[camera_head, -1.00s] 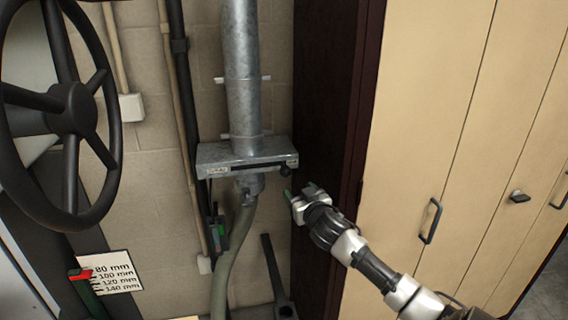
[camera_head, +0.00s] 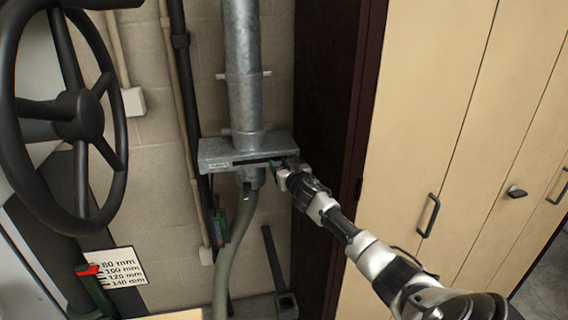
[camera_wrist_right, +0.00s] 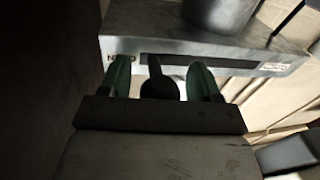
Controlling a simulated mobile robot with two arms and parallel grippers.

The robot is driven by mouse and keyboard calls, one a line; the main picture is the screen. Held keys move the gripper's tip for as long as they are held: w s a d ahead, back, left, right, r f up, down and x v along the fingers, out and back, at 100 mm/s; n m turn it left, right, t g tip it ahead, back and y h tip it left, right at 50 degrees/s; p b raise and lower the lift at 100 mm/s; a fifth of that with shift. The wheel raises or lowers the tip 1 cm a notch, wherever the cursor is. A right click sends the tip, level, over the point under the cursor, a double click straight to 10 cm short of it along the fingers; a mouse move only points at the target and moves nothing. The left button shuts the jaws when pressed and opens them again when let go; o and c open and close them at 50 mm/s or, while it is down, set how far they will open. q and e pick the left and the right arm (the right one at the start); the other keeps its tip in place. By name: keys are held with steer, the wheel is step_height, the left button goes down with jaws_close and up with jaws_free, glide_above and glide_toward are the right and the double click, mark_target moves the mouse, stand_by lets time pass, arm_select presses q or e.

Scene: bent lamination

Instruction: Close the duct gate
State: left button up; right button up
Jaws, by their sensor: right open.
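The duct gate (camera_head: 225,153) is a flat grey metal box across the vertical galvanized duct (camera_head: 243,90), with a dark slot along its front face. It also shows in the right wrist view (camera_wrist_right: 220,48). A dark round-ended knob (camera_wrist_right: 159,86) sticks out of the slot, near its right end as the head view has it. My right gripper (camera_head: 277,166) is at that end of the gate. In the right wrist view its two green fingers (camera_wrist_right: 161,78) are apart, with the knob between them. The gripper mostly hides the knob in the head view. My left gripper is not in view.
A dark handwheel (camera_head: 75,115) stands at the left, near a millimetre scale card (camera_head: 115,268). A flexible hose (camera_head: 232,255) hangs below the gate. Tan cabinets (camera_head: 420,120) with a dark side panel (camera_head: 325,100) stand close on the right.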

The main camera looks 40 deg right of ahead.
mark_target(236, 163)
steer(key=shift+w, duration=0.1)
steer(key=shift+c, duration=0.2)
jaws_close()
steer(key=w+a+b, duration=0.1)
steer(key=w+a, duration=0.1)
steer(key=a, duration=0.2)
steer(key=w+a+b, duration=0.1)
steer(key=w+a, duration=0.1)
steer(key=a, duration=0.1)
steer(key=w+a+b, duration=0.2)
steer(key=a, duration=0.2)
steer(key=shift+w+a+f, duration=0.1)
steer(key=shift+w+a, duration=0.1)
steer(key=shift+a, duration=0.15)
steer(key=shift+d, duration=0.1)
steer(key=shift+c, duration=2)
jaws_free()
steer(key=o, duration=0.4)
steer(key=shift+w+a, duration=0.1)
steer(key=shift+a, duration=0.15)
steer(key=shift+o, duration=0.2)
steer(key=shift+s+d, duration=0.1)
steer(key=shift+s, duration=0.1)
